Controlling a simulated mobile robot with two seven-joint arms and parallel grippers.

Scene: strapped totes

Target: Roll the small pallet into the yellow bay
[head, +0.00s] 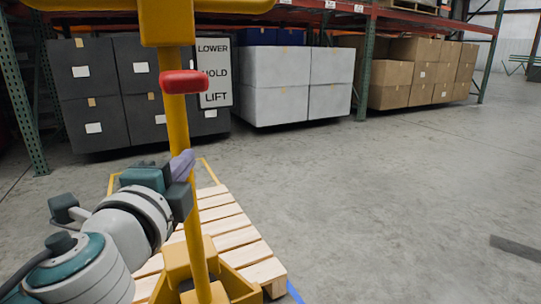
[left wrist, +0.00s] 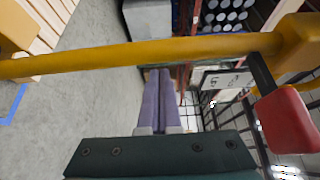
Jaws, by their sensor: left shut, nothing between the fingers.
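The wooden small pallet (head: 232,238) lies on the floor at lower centre in the head view, partly hidden by a yellow pallet jack (head: 183,255). The jack's upright post (head: 178,120) carries a red lever (head: 184,82), which also shows in the left wrist view (left wrist: 287,120). A yellow floor outline (head: 208,171), the bay, shows just beyond the pallet. My left gripper (head: 184,164) has its purple fingers shut and empty, close to the post. In the left wrist view the fingertips (left wrist: 158,72) reach the yellow bar's edge; contact cannot be told. My right gripper is out of view.
A LOWER/HOLD/LIFT sign (head: 214,73) shows behind the post. Dark boxes (head: 95,90), white boxes (head: 296,84) and brown cartons (head: 415,75) stand along the rack at the back. Blue tape (head: 294,292) lies beside the pallet. The floor at right (head: 400,190) is mostly clear.

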